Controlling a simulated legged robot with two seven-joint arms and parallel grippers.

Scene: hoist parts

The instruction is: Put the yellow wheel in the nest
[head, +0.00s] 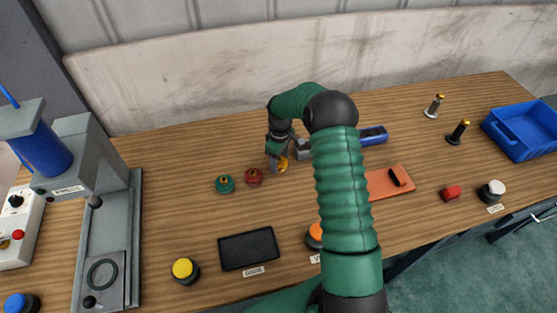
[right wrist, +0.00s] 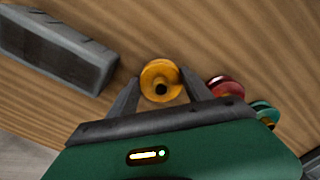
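The yellow wheel (head: 282,164) is on the wooden table, at my right gripper (head: 279,160). In the right wrist view the yellow wheel (right wrist: 160,81) lies between the two fingertips, one finger close on each side. Whether the fingers press on it or stand just clear, I cannot tell. A dark ring (head: 102,274) on the grey plate of the press at the left looks like the nest, and its middle shows empty. My left gripper is not in view.
A red wheel (head: 254,176) and a green wheel (head: 225,184) stand left of the yellow one. A grey block (right wrist: 60,45) is close by. A black tray (head: 249,249) and a yellow button (head: 185,270) lie in front. The blue press head (head: 40,150) overhangs its base.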

